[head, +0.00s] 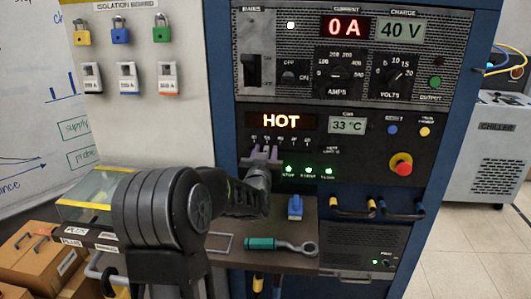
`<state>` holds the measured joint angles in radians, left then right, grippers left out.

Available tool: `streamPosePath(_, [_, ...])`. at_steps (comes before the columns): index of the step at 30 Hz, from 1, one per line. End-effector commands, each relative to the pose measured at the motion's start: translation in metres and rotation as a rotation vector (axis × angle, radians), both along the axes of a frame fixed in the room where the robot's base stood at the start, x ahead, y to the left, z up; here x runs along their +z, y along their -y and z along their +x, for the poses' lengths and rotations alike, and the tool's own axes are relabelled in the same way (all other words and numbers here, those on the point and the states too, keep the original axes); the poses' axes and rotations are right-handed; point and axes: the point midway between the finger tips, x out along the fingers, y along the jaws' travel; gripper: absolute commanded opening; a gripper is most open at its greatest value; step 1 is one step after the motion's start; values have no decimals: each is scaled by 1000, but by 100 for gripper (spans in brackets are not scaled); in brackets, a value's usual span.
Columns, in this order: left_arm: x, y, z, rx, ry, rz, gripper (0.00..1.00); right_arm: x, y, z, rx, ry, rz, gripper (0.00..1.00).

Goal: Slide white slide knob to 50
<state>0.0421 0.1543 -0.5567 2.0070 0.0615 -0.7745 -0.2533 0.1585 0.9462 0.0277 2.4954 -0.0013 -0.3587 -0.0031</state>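The slide controls (280,141) are a row of several small marked slots under the lit HOT display (281,121) on the dark panel. My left gripper (263,153) is at the left end of this row, close against the panel. Its two pale purple-grey fingertips show apart, with a small gap between them. The white slide knob cannot be made out; the gripper covers the lower left part of the row. Whether the fingers touch a knob cannot be told. My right gripper is not in view.
Three green-lit buttons (308,170) sit just right of my gripper. A red knob (401,164) is further right. Below is a shelf (225,257) with a blue padlock-like item (295,207) and a green-handled wrench (278,244). Padlocks (121,32) hang on a board at upper left.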

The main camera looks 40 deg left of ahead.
Motion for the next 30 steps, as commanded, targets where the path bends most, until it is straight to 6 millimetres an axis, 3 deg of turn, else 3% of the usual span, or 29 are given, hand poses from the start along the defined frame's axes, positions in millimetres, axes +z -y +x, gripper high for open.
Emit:
streamPosePath(5, [1, 8, -11, 0, 4, -2, 36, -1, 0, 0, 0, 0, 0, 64])
streamPosePath(16, [0, 42, -56, 0, 2, -2, 36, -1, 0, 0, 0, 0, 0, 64])
streamPosePath(30, [0, 47, -61, 0, 0, 0, 36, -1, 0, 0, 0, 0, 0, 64])
